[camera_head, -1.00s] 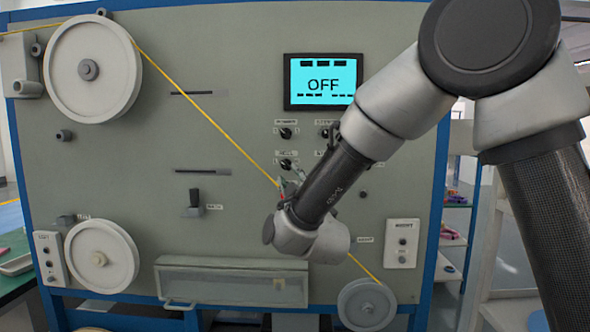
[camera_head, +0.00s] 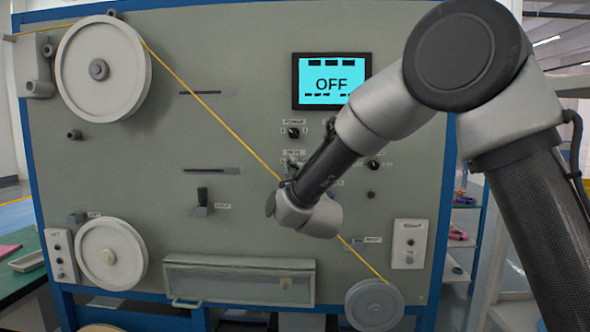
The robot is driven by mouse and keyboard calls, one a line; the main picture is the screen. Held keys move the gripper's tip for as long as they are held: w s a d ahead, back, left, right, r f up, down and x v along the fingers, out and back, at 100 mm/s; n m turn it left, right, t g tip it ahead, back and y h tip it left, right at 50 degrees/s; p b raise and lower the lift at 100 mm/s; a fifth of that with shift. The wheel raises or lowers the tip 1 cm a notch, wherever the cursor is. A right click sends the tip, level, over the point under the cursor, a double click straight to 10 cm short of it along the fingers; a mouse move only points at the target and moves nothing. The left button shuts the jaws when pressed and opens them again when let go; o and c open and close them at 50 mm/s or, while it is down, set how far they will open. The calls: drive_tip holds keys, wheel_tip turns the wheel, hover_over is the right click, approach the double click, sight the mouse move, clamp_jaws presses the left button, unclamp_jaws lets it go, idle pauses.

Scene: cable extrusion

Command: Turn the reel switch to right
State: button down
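A grey machine panel (camera_head: 240,110) fills most of the view, with several small black knobs right of its middle. One knob (camera_head: 293,132) is clear below the screen. Below it is a small label that seems to read REEL (camera_head: 293,153); the reel switch under it is mostly covered by my gripper. My gripper (camera_head: 291,170) is largely hidden behind my wrist, at the panel by this label. I cannot tell whether it touches the switch, whether its fingers are open or shut, or which way the switch points. The screen (camera_head: 331,82) reads OFF.
A yellow cable (camera_head: 217,117) runs diagonally from the upper left reel (camera_head: 128,65) behind my wrist to the lower right reel (camera_head: 374,305). Another knob (camera_head: 374,165) is right of my forearm. A black lever (camera_head: 203,197) and a clear-fronted trough (camera_head: 240,281) are lower left.

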drive_tip(key=shift+m, duration=0.3)
drive_tip(key=shift+a+m+h, duration=0.2)
drive_tip(key=shift+m+h, duration=1.75)
drive_tip(key=shift+m, duration=2.2)
drive_tip(key=shift+a+m+h, duration=0.15)
drive_tip(key=shift+m+h, duration=1.85)
drive_tip(key=shift+m, duration=2.1)
drive_tip(key=shift+a+m+h, duration=0.2)
drive_tip(key=shift+m+h, duration=1.75)
drive_tip(key=shift+m, duration=2.2)
drive_tip(key=shift+g, duration=0.3)
drive_tip(key=c, duration=1.5)
unclamp_jaws()
